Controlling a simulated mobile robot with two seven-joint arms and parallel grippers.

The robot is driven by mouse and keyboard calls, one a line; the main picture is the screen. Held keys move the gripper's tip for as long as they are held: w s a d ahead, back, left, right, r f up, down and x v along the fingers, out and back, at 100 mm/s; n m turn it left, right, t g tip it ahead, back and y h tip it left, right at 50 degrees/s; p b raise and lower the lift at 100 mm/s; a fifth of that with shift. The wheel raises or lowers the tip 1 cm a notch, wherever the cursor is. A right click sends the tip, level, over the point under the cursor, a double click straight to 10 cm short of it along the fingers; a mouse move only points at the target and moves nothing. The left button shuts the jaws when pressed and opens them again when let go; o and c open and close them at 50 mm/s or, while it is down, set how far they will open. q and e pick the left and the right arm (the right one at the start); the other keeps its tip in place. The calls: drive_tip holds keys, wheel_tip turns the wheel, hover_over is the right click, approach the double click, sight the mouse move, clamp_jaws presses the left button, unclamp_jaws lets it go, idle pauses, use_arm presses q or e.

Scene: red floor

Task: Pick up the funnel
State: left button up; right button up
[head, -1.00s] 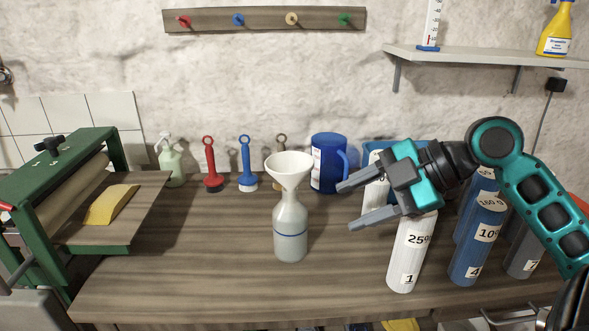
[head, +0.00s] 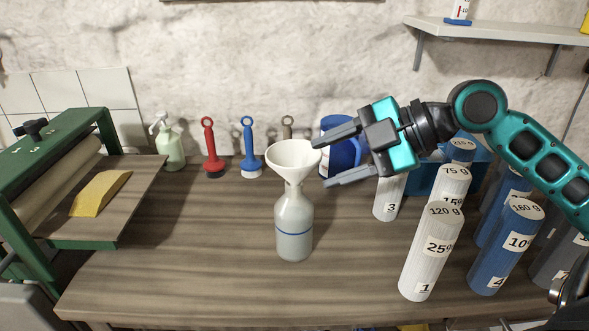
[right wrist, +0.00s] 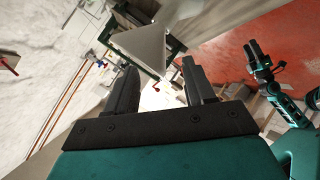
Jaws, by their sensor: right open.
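The white funnel (head: 293,157) stands upright in the neck of a translucent bottle (head: 294,228) with a blue band, on the workbench in the head view. My right gripper (head: 323,163) is open and empty, just right of the funnel's wide rim. Its two fingers point left, at about the height of the funnel's cone. In the right wrist view, the open fingers (right wrist: 160,88) have a pale area between them, too unclear to name. My left gripper (right wrist: 258,62) shows small in the right wrist view, over the red floor; its jaws are too small to judge.
White and blue labelled cylinders (head: 431,255) stand at the right of the workbench (head: 200,270). A blue mug (head: 341,158) is behind my right gripper. A green press (head: 110,135) stands left. The bench left of the bottle is clear.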

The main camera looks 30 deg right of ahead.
sight(300, 175)
drive_tip(key=shift+b+x, duration=0.7)
drive_tip(key=shift+x, duration=2.45)
clamp_jaws()
